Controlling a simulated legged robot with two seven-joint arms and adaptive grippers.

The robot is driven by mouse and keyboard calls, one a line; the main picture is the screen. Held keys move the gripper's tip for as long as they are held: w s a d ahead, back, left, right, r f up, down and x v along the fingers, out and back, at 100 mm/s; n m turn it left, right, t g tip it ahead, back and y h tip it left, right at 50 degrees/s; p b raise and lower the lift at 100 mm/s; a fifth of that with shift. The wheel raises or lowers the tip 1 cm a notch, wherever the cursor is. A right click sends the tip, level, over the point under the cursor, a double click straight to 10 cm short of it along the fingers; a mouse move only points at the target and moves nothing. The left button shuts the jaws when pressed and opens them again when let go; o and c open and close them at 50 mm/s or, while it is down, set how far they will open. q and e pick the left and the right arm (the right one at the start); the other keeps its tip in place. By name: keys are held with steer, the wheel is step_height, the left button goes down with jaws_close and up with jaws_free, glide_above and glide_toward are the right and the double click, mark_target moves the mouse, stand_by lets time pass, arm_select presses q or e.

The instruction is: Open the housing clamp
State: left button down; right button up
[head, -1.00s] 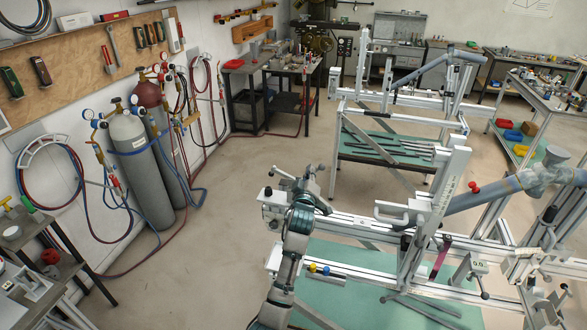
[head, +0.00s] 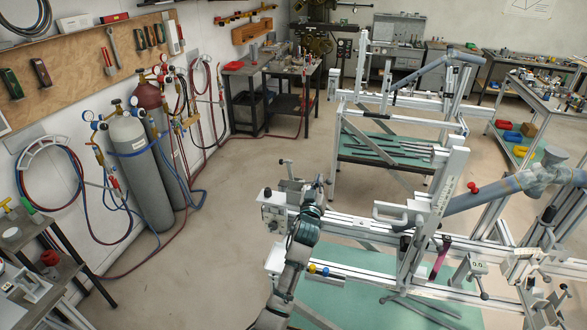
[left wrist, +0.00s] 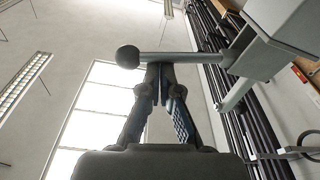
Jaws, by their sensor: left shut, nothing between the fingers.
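The clamp (head: 293,188), which I take as the housing clamp, sits at the left end of the near jig's upper rail. Its lever with a dark ball knob (head: 284,162) points up in the head view. My left gripper (head: 318,186) is just right of it, shut and empty. In the left wrist view the lever's rod (left wrist: 185,59) runs from the ball knob (left wrist: 127,57) to a grey block (left wrist: 283,35). The closed fingertips (left wrist: 160,70) are at the rod; I cannot tell whether they touch it. My right gripper is not in view.
The near jig's rails (head: 375,277) and upright post (head: 436,210) stand right of my left arm. A thick grey tube (head: 487,192) crosses at the right. Gas cylinders (head: 142,170) stand by the left wall. The floor between them and the jig is clear.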

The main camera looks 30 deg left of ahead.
arm_select(q)
steer(key=shift+d+f, duration=0.1)
steer(key=shift+f, duration=0.25)
steer(key=shift+r, duration=0.1)
step_height(320, 180, up, 4)
steer(key=a+p, duration=0.1)
steer(key=p, duration=0.2)
steer(key=b+v, duration=0.2)
steer(key=v, duration=0.7)
steer(key=shift+s, duration=0.2)
